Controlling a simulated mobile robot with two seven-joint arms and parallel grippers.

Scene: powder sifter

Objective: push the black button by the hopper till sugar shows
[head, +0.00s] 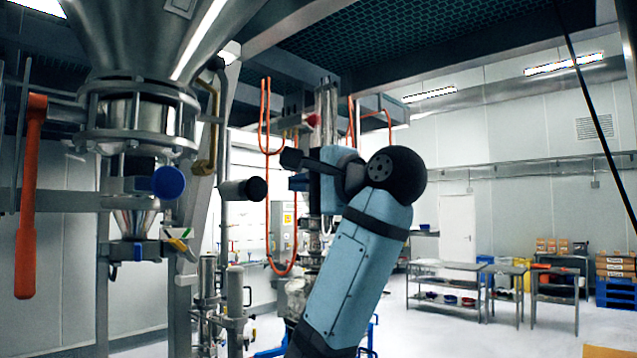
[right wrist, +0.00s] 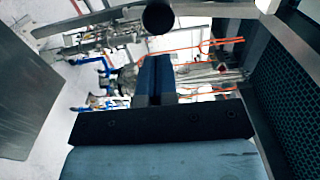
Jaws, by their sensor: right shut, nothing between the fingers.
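The black button (head: 257,188) is a round cap on the end of a short metal tube, right of the steel hopper (head: 135,35). In the right wrist view a round black end, seemingly the button (right wrist: 158,17), shows at the top, just beyond my fingertips. My right gripper (head: 290,158) is shut and empty, pointing left. In the head view it appears a little above and right of the button, with a gap in the picture. Its shut fingers also show in the right wrist view (right wrist: 154,75). I see no sugar. My left gripper is out of view.
A blue round cap (head: 168,182) and an orange handle (head: 31,190) sit on the hopper frame. Orange hoses (head: 267,140) and piping stand behind my right gripper. Metal tables (head: 445,280) stand far off at right, with open floor before them.

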